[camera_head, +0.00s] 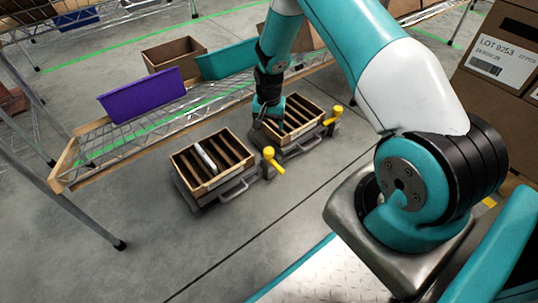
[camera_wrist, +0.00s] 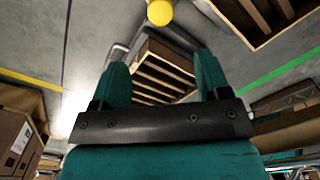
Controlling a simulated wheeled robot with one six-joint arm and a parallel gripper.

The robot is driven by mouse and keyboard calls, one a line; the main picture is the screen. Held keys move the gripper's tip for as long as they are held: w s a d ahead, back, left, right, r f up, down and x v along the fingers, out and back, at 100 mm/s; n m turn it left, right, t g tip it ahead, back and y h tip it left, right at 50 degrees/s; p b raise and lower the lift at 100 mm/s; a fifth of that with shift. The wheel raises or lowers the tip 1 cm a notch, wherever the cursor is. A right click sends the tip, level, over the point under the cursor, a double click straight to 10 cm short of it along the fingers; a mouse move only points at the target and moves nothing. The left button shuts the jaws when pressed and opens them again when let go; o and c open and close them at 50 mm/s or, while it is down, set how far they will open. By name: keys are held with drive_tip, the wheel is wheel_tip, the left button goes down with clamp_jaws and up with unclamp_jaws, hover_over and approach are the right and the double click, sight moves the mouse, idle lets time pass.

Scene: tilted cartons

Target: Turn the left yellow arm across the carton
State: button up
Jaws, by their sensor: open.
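The left carton (camera_head: 180,176) sits tilted on a grey stand, with a pale, slim item in one of its dark slots. The left yellow arm (camera_head: 273,161) is beside its right corner, pointing away from the carton, not across it. The right carton (camera_head: 318,124) has a similar yellow arm (camera_head: 337,112) at its right corner. My gripper (camera_head: 267,110) is low at the left end of the right carton; its fingertips are hard to make out there. In the wrist view my gripper (camera_wrist: 162,62) is open, with a slatted carton (camera_wrist: 165,72) beyond the fingers and a round yellow end (camera_wrist: 159,12) above.
A wire shelf (camera_head: 150,125) with a purple bin (camera_head: 142,95), a teal bin (camera_head: 226,60) and a brown box (camera_head: 173,54) stands behind the cartons. Stacked cardboard boxes (camera_head: 500,60) stand at the right. The floor in front of the left carton is clear.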

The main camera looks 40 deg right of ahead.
sight(269, 150)
wheel_tip(269, 150, down, 14)
drive_tip(key=b, duration=0.6)
drive_tip(key=shift+r, duration=0.1)
drive_tip(key=c, duration=1.3)
